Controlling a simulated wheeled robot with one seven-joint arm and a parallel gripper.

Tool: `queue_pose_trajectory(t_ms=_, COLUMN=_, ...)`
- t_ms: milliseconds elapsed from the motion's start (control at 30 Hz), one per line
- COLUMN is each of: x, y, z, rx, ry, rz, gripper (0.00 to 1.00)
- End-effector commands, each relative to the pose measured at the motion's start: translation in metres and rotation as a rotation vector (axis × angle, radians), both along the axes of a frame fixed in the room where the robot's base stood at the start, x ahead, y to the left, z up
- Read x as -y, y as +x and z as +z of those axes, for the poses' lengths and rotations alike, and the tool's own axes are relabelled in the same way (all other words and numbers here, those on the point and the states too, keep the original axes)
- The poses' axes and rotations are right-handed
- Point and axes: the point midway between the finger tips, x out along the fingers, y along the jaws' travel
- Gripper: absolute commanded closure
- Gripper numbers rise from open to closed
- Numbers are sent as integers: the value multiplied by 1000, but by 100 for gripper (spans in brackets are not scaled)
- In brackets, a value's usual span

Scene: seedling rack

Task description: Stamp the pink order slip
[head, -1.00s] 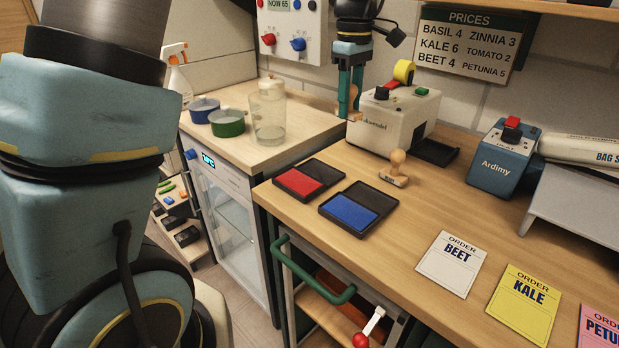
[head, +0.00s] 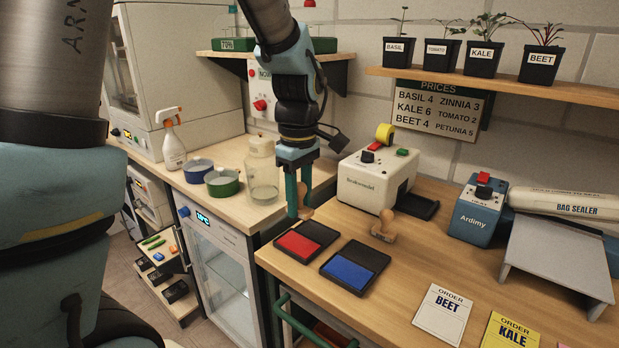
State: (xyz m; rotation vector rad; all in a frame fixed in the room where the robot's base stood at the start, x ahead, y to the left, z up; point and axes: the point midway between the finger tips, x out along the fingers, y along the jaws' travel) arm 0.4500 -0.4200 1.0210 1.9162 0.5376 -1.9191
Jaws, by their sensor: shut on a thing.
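My gripper (head: 298,193) is shut on a wooden stamp (head: 305,212), mostly hidden by the fingers. It is held upright by the back left of the red ink pad (head: 306,240); I cannot tell whether it touches anything. The blue ink pad (head: 354,267) lies open to the right of the red one. A second wooden stamp (head: 383,228) stands on the bench behind the blue pad. The pink order slip (head: 563,345) shows only as a sliver at the bottom edge. The white BEET slip (head: 442,313) and yellow KALE slip (head: 509,333) lie to its left.
A white machine (head: 375,180) and a blue Ardimy device (head: 477,212) stand at the back of the bench. A grey stand (head: 560,258) is at the right. A glass jar (head: 262,178) and two pots are on the left counter. Bench between pads and slips is clear.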

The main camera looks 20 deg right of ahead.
Motion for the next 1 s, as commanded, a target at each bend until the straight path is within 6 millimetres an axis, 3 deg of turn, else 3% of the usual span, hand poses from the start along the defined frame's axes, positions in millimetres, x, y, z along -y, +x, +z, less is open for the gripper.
queue_pose_trajectory(t_ms=267, x=-4, y=-3, z=-14, rx=-1, ry=1, rz=0, gripper=98)
queue_pose_trajectory(t_ms=700, x=-4, y=-3, z=-57, rx=0, ry=0, rz=0, gripper=98)
queue_pose_trajectory(t_ms=1000, x=-4, y=-3, z=-61, rx=0, ry=0, rz=0, gripper=98)
